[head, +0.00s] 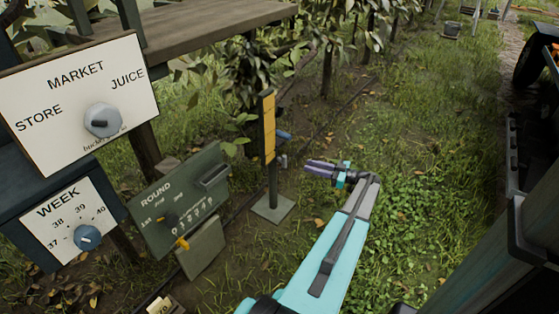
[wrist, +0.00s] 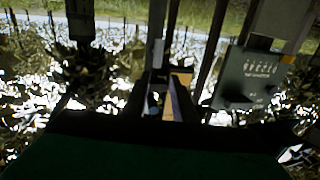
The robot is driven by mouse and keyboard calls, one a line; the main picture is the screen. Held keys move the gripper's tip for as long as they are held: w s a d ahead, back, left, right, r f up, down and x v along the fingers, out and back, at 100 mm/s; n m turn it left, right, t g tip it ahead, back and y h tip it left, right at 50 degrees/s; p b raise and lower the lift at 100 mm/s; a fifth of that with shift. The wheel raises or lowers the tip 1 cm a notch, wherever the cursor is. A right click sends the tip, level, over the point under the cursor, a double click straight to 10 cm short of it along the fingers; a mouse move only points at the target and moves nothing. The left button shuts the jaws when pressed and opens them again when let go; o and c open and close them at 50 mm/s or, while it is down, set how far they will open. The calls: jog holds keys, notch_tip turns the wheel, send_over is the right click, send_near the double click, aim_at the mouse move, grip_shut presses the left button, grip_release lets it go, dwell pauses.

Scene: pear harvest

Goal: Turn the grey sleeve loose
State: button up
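A post (head: 272,185) with a yellow panel (head: 268,128) stands on a square base plate. A blue part (head: 284,135) sticks out of its right side, with a small grey part (head: 282,160) below it. That grey part may be the grey sleeve; it is too small to be sure. My gripper (head: 307,168) has purple fingers pointing left toward the post, a little right of the grey part and apparently apart from it. I cannot tell the gap between the fingers. The yellow panel also shows in the dark wrist view (wrist: 180,90).
A green ROUND board (head: 180,200) stands left of the post. A white MARKET dial panel (head: 80,100) and a WEEK dial panel (head: 70,226) are farther left. A wooden shelf (head: 190,30) is above. Open grass lies right of the post.

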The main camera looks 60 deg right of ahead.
aim_at(284, 158)
jog(key=shift+s+d+r, duration=0.15)
jog(key=shift+s+d, duration=0.2)
jog(key=shift+w, duration=0.15)
jog(key=w+b, duration=0.1)
jog(key=w, duration=0.3)
jog(key=w+a+b, duration=0.1)
jog(key=w, duration=0.4)
jog(key=w+a+b, duration=0.1)
jog(key=w, duration=0.3)
jog(key=shift+w+a, duration=0.2)
jog(key=shift+w, duration=0.1)
